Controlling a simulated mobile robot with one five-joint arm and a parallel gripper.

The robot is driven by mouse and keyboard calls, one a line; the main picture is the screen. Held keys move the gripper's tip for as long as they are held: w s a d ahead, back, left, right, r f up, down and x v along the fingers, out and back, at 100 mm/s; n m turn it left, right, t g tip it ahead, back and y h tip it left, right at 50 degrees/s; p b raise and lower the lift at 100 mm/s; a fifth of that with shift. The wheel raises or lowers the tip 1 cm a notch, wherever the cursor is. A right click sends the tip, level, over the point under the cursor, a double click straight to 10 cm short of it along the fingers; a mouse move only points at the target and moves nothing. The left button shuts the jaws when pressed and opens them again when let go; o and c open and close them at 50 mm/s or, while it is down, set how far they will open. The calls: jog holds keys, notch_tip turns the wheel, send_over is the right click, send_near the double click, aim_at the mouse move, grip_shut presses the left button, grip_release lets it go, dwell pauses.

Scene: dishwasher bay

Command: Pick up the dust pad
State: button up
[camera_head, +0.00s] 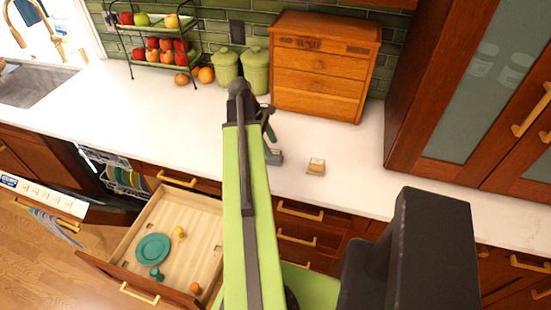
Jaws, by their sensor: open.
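A small tan block with a pale top (316,166), which may be the dust pad, lies on the white counter near its front edge, right of my gripper. My gripper (272,144) is over the counter at the end of my green arm, a short way left of the block and not touching it. Its dark jaws are open, with nothing seen between them. My arm hides part of the counter and the drawer below.
A wooden chest (320,70), green canisters (255,72) and a fruit rack (155,45) stand at the back of the counter (180,115). An open drawer (200,215) holds a teal plate (153,248) and small items. The dishwasher (125,178) is open at left. Counter around the block is clear.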

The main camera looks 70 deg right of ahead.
aim_at(274, 152)
jog(key=b+x, duration=0.4)
jog(key=x, duration=0.1)
jog(key=shift+w+f, duration=0.1)
jog(key=shift+f, duration=0.05)
jog(key=shift+r, duration=0.2)
jog(key=c, duration=1.2)
jog(key=shift+o, duration=0.2)
